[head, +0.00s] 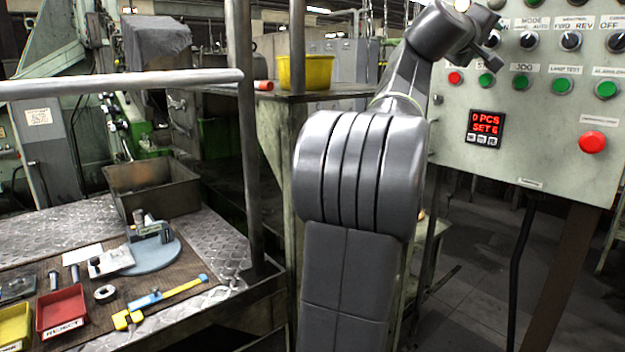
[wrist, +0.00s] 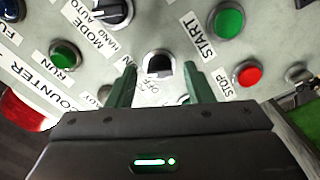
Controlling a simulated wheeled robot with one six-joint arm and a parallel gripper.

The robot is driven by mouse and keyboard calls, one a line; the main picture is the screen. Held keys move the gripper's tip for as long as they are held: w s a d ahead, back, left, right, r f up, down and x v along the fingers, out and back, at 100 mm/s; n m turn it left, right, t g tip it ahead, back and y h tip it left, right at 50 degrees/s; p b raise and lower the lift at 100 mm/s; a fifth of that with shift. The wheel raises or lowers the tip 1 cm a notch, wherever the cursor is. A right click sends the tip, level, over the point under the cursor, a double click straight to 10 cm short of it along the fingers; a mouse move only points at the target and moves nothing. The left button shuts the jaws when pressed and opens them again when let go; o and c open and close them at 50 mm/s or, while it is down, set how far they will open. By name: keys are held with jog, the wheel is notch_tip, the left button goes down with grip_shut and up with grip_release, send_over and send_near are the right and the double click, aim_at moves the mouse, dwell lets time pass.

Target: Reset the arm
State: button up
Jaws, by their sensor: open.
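My arm is raised in front of the control panel (head: 555,115) in the head view. My gripper (wrist: 160,92) shows in the wrist view with its two green fingers apart and nothing held between them. A black knob (wrist: 159,66) on the panel shows between the fingertips; I cannot tell whether they touch it. The MODE selector (wrist: 112,12) is above and left of the fingers. The green START button (wrist: 229,22) and red STOP button (wrist: 248,73) are to the right. The green RUN button (wrist: 65,54) is to the left.
The counter display (head: 485,127) reads 0 PCS, SET 6. A large red button (head: 592,142) is on the panel's lower right. A yellow bin (head: 305,72) stands on a post-side shelf.

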dwell(0.4)
jog(key=shift+s+a, duration=0.25)
jog(key=b+v, duration=0.4)
jog(key=v, duration=0.9)
jog(key=shift+w+d+n+p, duration=1.2)
jog(key=shift+n+p, duration=0.35)
jog(key=shift+n, duration=0.45)
jog(key=shift+w+d+n+p, duration=1)
jog(key=shift+d+n+p, duration=0.4)
jog(key=shift+n, duration=0.6)
jog(key=shift+w+d+n+p, duration=1.15)
jog(key=shift+n+p, duration=0.5)
jog(key=shift+n, duration=0.35)
